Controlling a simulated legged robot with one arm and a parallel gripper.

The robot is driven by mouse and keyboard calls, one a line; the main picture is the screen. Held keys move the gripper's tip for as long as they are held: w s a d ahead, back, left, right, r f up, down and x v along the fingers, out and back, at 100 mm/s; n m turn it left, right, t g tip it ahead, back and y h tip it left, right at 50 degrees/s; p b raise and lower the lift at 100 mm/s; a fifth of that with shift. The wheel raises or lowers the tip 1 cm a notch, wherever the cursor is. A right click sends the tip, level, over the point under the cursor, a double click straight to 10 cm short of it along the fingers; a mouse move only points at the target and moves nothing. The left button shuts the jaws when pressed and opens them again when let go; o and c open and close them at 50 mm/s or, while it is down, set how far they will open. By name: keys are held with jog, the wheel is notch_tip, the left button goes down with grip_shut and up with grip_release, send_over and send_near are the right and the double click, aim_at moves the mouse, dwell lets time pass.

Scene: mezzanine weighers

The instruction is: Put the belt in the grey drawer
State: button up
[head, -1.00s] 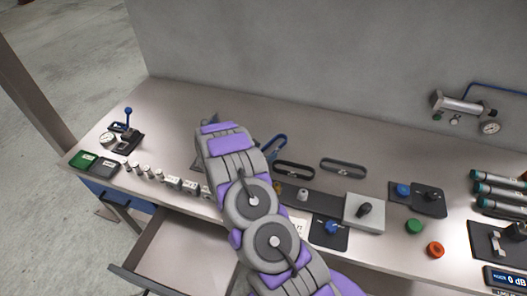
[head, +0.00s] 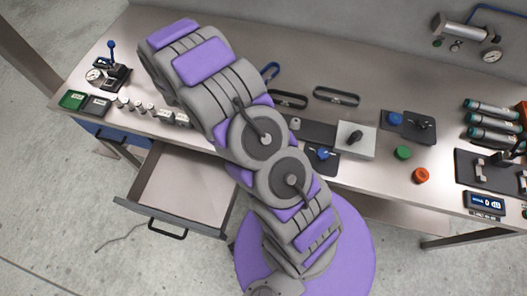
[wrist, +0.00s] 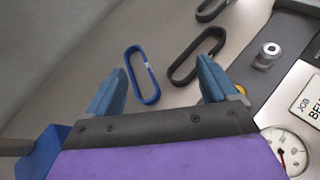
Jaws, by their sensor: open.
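Three looped belts lie on the bench. The blue belt (head: 271,72) is partly hidden by my arm in the head view. To its right are a black belt (head: 289,105) and a dark grey belt (head: 336,101). In the wrist view, the blue belt (wrist: 131,72) and the black belt (wrist: 183,50) lie ahead of my gripper (wrist: 162,66), across the gap between its blue fingers. The gripper is open and empty; my arm hides it in the head view. The grey drawer (head: 185,185) is pulled out below the bench front, and its visible inside is empty.
A blue drawer front (head: 115,133) is left of the grey drawer. Small weights (head: 140,108) line the bench's front left. A lever press (head: 115,70) stands far left. A grey block with a black knob (head: 352,140) stands right of my arm. The rear left bench is clear.

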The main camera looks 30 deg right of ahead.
jog(key=s+a+r+m+g+y, duration=0.25)
jog(key=s+r+m, duration=0.4)
jog(key=s, duration=0.45)
jog(key=s+a+r+m+g+y, duration=0.25)
jog(key=s+r+m, duration=0.25)
jog(key=s+r, duration=0.4)
jog(key=s+a+r+m+t+y, duration=0.1)
jog(key=s+a+r+m+y, duration=0.2)
jog(key=s+a, duration=1.1)
jog(key=s+m+y, duration=0.2)
jog(key=y, duration=0.2)
jog(key=shift+m+t+y, duration=0.35)
jog(key=shift+t+y, duration=0.05)
